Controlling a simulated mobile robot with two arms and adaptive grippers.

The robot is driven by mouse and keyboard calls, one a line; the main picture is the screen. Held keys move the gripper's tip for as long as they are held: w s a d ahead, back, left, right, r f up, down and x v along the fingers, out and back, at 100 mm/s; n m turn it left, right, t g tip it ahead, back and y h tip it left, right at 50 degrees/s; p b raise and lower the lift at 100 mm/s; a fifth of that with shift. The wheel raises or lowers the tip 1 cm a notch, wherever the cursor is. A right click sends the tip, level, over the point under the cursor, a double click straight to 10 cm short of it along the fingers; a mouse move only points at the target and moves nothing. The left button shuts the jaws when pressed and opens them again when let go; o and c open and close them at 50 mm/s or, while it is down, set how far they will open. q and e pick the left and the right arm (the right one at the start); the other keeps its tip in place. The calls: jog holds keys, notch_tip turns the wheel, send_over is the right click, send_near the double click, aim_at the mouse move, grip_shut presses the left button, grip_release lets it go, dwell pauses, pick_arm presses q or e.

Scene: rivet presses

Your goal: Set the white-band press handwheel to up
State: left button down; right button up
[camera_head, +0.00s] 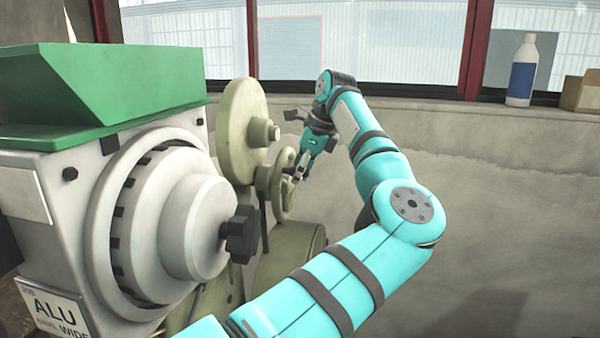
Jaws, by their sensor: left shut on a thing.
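A small pale olive handwheel (276,187) sits on the side of an olive press (244,130), below the large round disc at its top. My left gripper (298,174) reaches in from the right and is shut on the handwheel's rim. The fingers cover part of the rim, and the wheel is seen nearly edge-on, so its setting is hard to read. I cannot make out a white band on this press. My right gripper is not in view.
A large white machine with a green hopper (100,85), a black knob (240,234) and an "ALU WIDE" plate (55,308) fills the left and partly hides the press. A bottle (522,70) and a box (582,92) stand on the window sill. The right side is clear.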

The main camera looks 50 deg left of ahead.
pick_arm(q)
jog(key=c, duration=1.1)
grip_release()
jog(key=shift+r, duration=0.1)
jog(key=v, duration=1.2)
